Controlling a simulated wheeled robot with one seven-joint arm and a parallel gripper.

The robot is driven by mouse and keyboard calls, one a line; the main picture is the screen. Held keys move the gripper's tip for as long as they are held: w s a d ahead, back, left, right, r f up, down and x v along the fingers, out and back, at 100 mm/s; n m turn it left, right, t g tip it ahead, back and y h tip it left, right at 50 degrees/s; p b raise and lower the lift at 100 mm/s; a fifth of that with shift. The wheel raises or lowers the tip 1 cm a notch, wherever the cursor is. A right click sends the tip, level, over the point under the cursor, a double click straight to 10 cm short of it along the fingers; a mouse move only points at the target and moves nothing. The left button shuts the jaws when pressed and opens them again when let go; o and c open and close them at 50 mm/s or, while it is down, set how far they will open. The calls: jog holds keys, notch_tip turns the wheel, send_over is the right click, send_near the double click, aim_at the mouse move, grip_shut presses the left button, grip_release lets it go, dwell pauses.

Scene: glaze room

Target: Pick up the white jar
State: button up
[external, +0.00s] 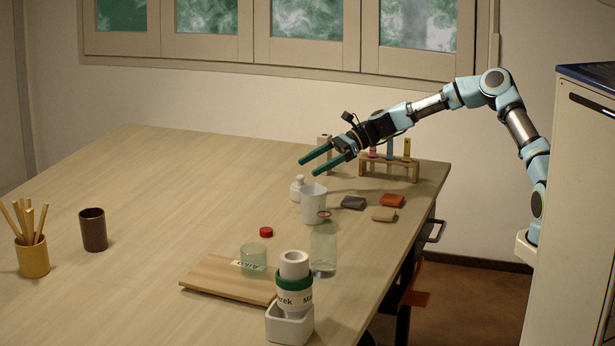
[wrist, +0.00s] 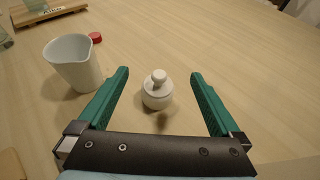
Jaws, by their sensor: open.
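The white jar (external: 297,188) is small, with a rounded body and a knobbed lid. It stands upright on the table, just behind and left of a white cup in the external view. In the wrist view the jar (wrist: 158,92) sits between and slightly beyond my green fingers, with clear space on both sides. My gripper (external: 325,160) is open and empty; in the external view it is above and to the right of the jar, pointing down-left. Its two fingers also show in the wrist view (wrist: 160,85).
The white cup (external: 313,204) stands close to the jar, and to its left in the wrist view (wrist: 74,64). A red cap (external: 266,232), a glass bottle (external: 324,250) and a rack (external: 390,170) with coloured tubes are nearby. The table's left half is mostly clear.

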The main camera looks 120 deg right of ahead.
aim_at(292, 187)
notch_tip(292, 187, down, 3)
jog(key=shift+f, duration=0.1)
jog(key=shift+w+f, duration=0.2)
jog(key=shift+w, duration=0.05)
jog(key=shift+f+p+x, duration=0.2)
jog(key=shift+p+x, duration=0.5)
jog(key=shift+x, duration=1.1)
jog(key=shift+f+p+x, duration=0.15)
jog(key=shift+p+x, duration=0.55)
jog(key=shift+x, duration=1.05)
jog(key=shift+s+d, duration=0.1)
jog(key=shift+s, duration=0.05)
jog(key=shift+c, duration=0.4)
grip_shut()
